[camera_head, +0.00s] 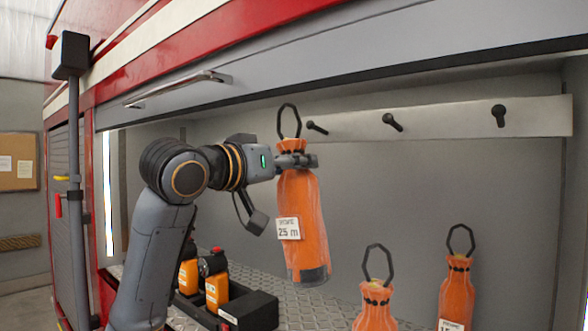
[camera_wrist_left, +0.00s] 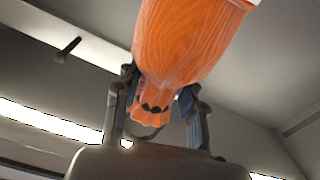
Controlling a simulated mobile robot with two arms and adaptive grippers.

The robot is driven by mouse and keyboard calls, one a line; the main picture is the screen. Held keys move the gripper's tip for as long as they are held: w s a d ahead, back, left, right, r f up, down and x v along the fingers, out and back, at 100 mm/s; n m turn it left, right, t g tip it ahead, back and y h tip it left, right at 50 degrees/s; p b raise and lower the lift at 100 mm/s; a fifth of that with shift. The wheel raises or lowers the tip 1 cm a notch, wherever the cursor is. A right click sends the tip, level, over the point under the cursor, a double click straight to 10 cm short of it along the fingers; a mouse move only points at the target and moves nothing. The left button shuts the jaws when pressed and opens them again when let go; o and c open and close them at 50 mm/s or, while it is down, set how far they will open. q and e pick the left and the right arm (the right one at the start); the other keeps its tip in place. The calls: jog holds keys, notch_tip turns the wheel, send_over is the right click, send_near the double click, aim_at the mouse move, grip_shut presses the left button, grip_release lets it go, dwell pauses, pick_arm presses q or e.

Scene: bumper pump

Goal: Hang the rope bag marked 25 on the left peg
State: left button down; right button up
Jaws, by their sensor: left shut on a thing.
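The orange rope bag marked 25 m (camera_head: 305,230) hangs upright from my left gripper (camera_head: 300,160), which is shut around its neck. Its black loop (camera_head: 289,120) stands up above the gripper, just left of the left peg (camera_head: 317,128) in the head view. I cannot tell whether the loop is in front of the peg or around it. The left wrist view shows the bag (camera_wrist_left: 185,45) between the fingers of my left gripper (camera_wrist_left: 158,105), with one dark peg (camera_wrist_left: 67,49) off to the left. My right gripper is not in view.
The middle peg (camera_head: 392,122) and right peg (camera_head: 500,115) on the pale rail (camera_head: 445,121) are empty. Two more orange rope bags stand below, one in the middle (camera_head: 375,305) and one at the right (camera_head: 457,290). A black tray (camera_head: 250,312) with orange-and-black items is at lower left.

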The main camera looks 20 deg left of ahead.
pick_arm(q)
jog(key=shift+w+d, duration=0.2)
jog(key=shift+w, duration=0.5)
jog(key=w+d+f+p, duration=0.2)
jog(key=w+d, duration=0.1)
jog(key=w, duration=0.6)
jog(key=shift+w+d+f+p, duration=0.15)
jog(key=shift+d+f+p, duration=0.1)
jog(key=shift+p, duration=0.15)
dwell(0.4)
jog(key=shift+d+f, duration=0.1)
jog(key=shift+f, duration=0.25)
dwell(0.3)
